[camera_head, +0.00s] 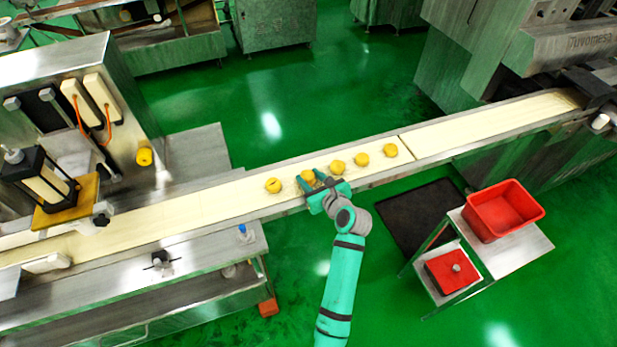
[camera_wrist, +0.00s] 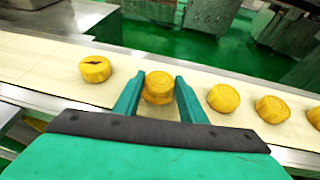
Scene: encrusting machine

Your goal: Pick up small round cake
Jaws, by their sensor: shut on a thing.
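Several small round yellow cakes lie in a row on the cream conveyor belt (camera_head: 225,200). My gripper (camera_head: 318,185) is at the belt, its fingers on either side of one cake (camera_head: 308,176), second from the left. In the wrist view my gripper (camera_wrist: 158,98) is shut on that cake (camera_wrist: 158,84), whose lower part is partly hidden by the gripper body. The leftmost cake (camera_head: 273,185) has a dark split in its top, clear in the wrist view (camera_wrist: 95,69). More cakes (camera_head: 337,166) sit to the right of the held one.
Metal rails edge the belt. A machine with a yellow plate (camera_head: 65,205) stands at the left, and a large grey machine (camera_head: 500,50) at the right end. A red bin (camera_head: 503,210) and a red box (camera_head: 452,271) stand on a cart at the right. Green floor is open around.

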